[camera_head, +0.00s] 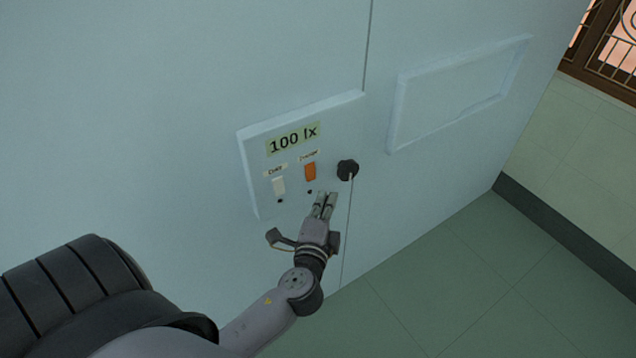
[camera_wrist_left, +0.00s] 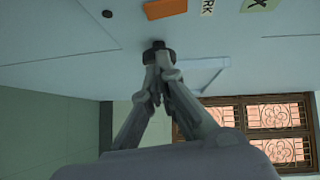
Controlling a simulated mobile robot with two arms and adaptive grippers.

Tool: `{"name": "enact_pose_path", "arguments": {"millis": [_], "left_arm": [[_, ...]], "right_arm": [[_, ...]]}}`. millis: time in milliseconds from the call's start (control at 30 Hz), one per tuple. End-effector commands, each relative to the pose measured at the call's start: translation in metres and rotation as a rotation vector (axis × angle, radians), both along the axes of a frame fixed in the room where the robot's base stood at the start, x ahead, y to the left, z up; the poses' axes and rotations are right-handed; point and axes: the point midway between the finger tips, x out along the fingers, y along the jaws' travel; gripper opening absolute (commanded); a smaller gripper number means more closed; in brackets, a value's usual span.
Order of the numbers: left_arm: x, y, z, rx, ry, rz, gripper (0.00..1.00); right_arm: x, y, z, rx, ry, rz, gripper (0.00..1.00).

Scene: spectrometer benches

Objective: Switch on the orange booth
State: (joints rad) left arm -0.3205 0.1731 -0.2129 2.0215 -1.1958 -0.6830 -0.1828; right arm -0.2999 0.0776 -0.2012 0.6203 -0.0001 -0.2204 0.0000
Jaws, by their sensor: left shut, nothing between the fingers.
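A pale control panel (camera_head: 250,165) on a light blue wall carries an orange rocker switch (camera_head: 310,172) and a white rocker switch (camera_head: 279,185). Small labels above the switches are hard to read. A small dark dot sits below each switch. My left gripper (camera_head: 326,194) is shut and empty, its fingertips just below and right of the orange switch and below the black knob (camera_head: 347,169). In the left wrist view, the orange switch (camera_wrist_left: 165,6) is cut by the top edge, above the closed fingertips (camera_wrist_left: 157,58). Contact with the panel cannot be told. My right gripper is out of view.
A display (camera_head: 293,138) on the panel reads "100 lx". A vertical seam runs by the knob. A recessed rectangular frame (camera_head: 395,108) is to the right. Green floor (camera_head: 440,290) lies clear below, and a barred window (camera_head: 610,50) is at the upper right.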

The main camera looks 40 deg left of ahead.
Motion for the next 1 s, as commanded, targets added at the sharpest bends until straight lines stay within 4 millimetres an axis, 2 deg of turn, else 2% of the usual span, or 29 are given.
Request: {"name": "enact_pose_path", "arguments": {"millis": [67,200,333,767,867,1000], "left_arm": [[0.016,0.006,0.002,0.003,-0.001,0.000,0.00],[0.022,0.027,-0.003,0.003,0.003,0.000,0.00],[0.027,0.038,-0.006,0.001,0.002,0.000,0.00],[0.029,0.042,-0.008,0.000,0.001,0.000,0.00],[0.029,0.043,-0.011,0.008,-0.003,0.000,0.00],[0.031,0.047,-0.019,0.051,-0.022,-0.001,0.00]], "right_arm": [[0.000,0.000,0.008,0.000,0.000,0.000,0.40],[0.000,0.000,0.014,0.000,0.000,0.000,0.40],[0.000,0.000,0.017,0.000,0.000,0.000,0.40],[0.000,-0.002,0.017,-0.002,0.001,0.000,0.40],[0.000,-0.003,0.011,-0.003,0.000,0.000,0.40],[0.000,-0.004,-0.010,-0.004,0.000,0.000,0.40]]}}
